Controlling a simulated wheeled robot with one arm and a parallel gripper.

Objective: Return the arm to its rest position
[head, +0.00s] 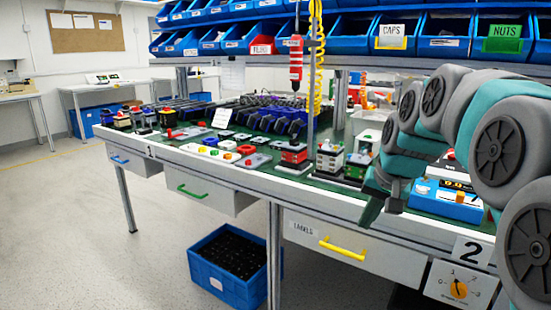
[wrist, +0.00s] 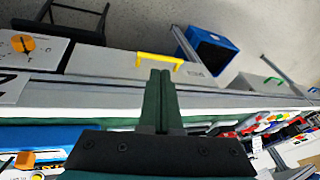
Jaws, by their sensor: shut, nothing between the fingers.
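My arm, grey and teal, fills the right side of the head view. My gripper (head: 371,208) is at its end, in front of the workbench edge and above the drawer with the yellow handle (head: 342,248). In the wrist view my gripper (wrist: 159,72) shows its two green fingers pressed together with nothing between them. The rotary switch (head: 459,289) has an orange knob on a white plate below the number 2 sign at the bench's lower right. It also shows in the wrist view (wrist: 22,43) at the upper left, apart from the gripper.
The workbench (head: 235,180) holds several small devices and a blue box (head: 447,203) near my arm. Blue bins (head: 260,40) line the shelves above. A blue crate (head: 228,262) stands on the floor under the bench. The floor at left is clear.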

